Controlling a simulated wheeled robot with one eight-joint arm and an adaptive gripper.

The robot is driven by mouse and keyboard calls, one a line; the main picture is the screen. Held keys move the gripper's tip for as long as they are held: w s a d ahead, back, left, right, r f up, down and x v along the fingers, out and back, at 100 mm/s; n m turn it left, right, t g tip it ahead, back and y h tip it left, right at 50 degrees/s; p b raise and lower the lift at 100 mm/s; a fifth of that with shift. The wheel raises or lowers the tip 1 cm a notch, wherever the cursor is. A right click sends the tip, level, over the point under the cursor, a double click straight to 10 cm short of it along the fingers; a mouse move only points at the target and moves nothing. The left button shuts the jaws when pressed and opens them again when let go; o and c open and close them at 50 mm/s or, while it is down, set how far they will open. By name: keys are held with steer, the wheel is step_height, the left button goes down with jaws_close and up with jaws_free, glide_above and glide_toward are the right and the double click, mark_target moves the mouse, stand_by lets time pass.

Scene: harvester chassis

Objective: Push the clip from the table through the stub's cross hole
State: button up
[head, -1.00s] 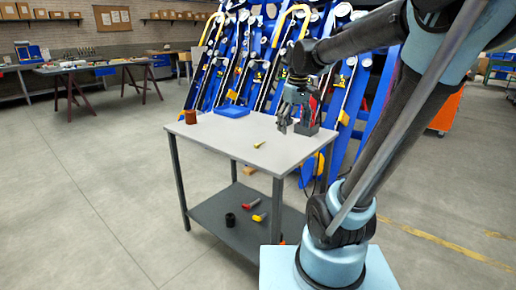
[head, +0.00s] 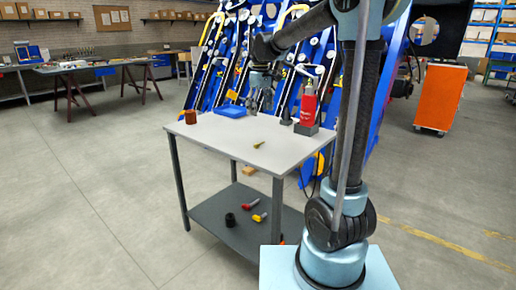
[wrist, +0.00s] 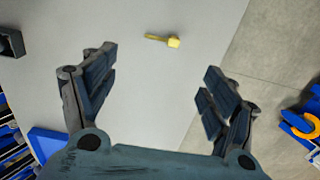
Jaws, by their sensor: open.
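The clip (head: 259,144), a small yellow piece with a thin shank and a wider head, lies on the grey table top (head: 225,140) near its front edge. In the wrist view the clip (wrist: 163,41) lies beyond my fingertips, centred a little left of the gap. My gripper (head: 261,105) is above the back of the table, apart from the clip. In the wrist view my gripper (wrist: 160,85) has its fingers wide apart with nothing between them. I cannot pick out the stub or its cross hole.
A red bottle-like object (head: 307,107) stands at the table's back right. A blue tray (head: 231,111) and a brown cylinder (head: 191,117) are at the back left. Blue chassis frames (head: 213,70) rise behind. Several small items lie on the lower shelf (head: 225,225). The table's middle is clear.

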step_height(320, 180, down, 9)
steer(key=shift+r, duration=0.1)
steer(key=shift+s+a+f, duration=0.1)
steer(key=shift+f, duration=1.35)
steer(key=shift+s+a+f, duration=0.1)
steer(key=shift+f, duration=1.3)
jaws_close()
